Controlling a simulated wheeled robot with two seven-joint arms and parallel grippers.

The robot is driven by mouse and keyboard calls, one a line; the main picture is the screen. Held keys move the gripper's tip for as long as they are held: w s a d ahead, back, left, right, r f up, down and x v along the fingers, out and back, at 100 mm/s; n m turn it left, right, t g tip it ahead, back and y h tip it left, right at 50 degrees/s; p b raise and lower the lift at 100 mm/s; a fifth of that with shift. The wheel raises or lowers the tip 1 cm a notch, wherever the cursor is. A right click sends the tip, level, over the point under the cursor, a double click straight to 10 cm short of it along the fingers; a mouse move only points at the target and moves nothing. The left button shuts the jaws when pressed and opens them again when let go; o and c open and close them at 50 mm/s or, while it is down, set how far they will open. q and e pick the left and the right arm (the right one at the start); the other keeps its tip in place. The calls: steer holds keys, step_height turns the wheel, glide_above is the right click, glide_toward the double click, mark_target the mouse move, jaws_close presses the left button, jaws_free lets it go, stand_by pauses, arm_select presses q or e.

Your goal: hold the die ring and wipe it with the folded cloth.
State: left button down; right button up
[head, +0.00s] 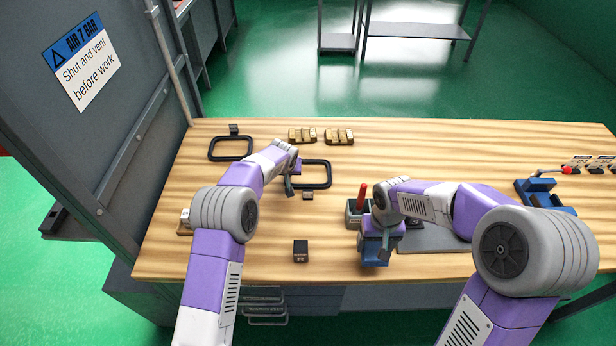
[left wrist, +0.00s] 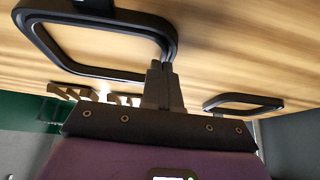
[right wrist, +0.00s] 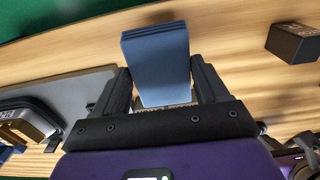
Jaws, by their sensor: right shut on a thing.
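Two black rounded-square rings lie on the wooden table: a near one (head: 328,178) and a far-left one (head: 211,154). I cannot tell which is the die ring. My left gripper (head: 289,188) is at the left side of the near ring. In the left wrist view, its fingers (left wrist: 162,68) are together, tips close to the edge of a ring (left wrist: 72,70), with nothing visible between them; contact is unclear. My right gripper (head: 376,232) is shut on the folded blue cloth (right wrist: 156,62), held near the table's front edge. The cloth also shows in the head view (head: 375,252).
A dark block (head: 300,251) stands near the front, and a smaller one (head: 308,195) below the near ring. Brass blocks (head: 302,135) lie behind. A holder with a red handle (head: 362,197) and a grey mat (head: 435,237) are near my right arm. A blue fixture (head: 545,195) stands right.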

arm_select(q)
steer(key=shift+r, duration=0.1)
steer(key=shift+r+p, duration=1.4)
steer(key=shift+r, duration=1.55)
arm_select(e)
steer(key=shift+r, duration=1.4)
